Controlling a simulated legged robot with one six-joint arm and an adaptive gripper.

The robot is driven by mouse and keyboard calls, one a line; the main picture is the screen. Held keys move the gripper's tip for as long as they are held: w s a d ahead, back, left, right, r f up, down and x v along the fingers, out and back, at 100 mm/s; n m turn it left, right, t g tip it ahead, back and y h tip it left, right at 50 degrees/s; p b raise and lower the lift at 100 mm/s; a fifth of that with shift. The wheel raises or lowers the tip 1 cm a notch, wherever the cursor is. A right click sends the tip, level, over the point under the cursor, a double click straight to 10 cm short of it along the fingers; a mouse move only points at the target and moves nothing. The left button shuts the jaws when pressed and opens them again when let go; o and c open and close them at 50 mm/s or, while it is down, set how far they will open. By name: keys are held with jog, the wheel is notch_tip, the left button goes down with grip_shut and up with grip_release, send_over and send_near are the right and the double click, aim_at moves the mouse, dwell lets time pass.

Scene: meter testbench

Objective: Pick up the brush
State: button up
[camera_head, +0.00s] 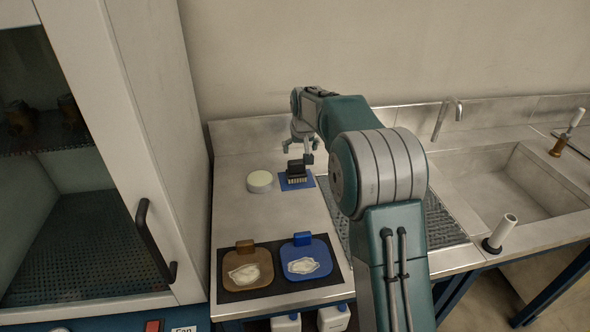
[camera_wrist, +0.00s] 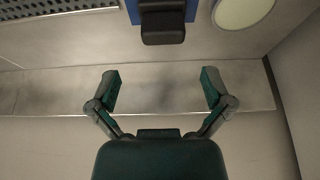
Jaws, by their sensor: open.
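The brush (camera_head: 296,170) has a dark block-like handle and what look like pale bristles at its near side. It sits on a small blue mat (camera_head: 284,186) at the back of the steel counter. My gripper (camera_head: 300,145) is open and empty just behind and above the brush, apart from it. In the wrist view the brush's dark handle (camera_wrist: 163,22) is at the top edge, on the blue mat (camera_wrist: 132,10). There my open gripper (camera_wrist: 160,90) has bare counter between its fingers. The rest of the brush is cut off in that view.
A round pale disc (camera_head: 260,181) lies left of the mat. Brown (camera_head: 247,269) and blue (camera_head: 305,262) trays sit on a black mat in front. A drain grate and sink (camera_head: 515,185) are right. A cabinet (camera_head: 150,130) stands left; the wall rises behind.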

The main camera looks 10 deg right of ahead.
aim_at(296, 161)
jog(key=x, duration=0.8)
jog(key=shift+w+a, duration=0.2)
jog(key=shift+a, duration=0.05)
jog(key=c, duration=1)
